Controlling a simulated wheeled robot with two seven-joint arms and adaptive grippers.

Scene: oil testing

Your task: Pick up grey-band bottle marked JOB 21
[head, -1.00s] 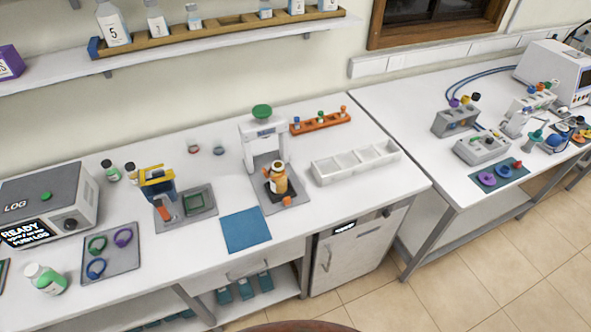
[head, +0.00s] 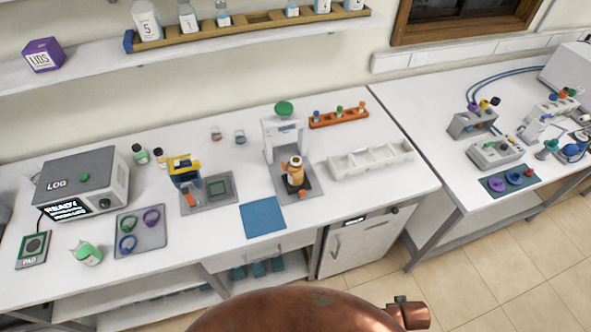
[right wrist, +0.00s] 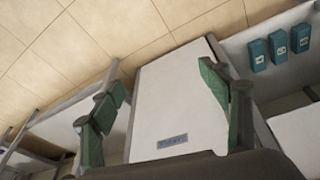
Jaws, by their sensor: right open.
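No JOB 21 mark or grey band can be read on any bottle. In the head view, an amber bottle (head: 294,173) stands in the white press stand. Two small jars (head: 216,134) (head: 239,137) are at the back. My right gripper (right wrist: 161,78) is open and empty in the right wrist view, with a white cabinet front behind it. My left gripper is not in view.
The grey LOG box (head: 85,185) fills the bench's left. A ring tray (head: 139,239), blue mat (head: 263,218), white divided tray (head: 372,158) and orange rack (head: 338,117) also occupy it. The shelf rack (head: 245,25) holds several bottles. A second bench (head: 450,190) stands right.

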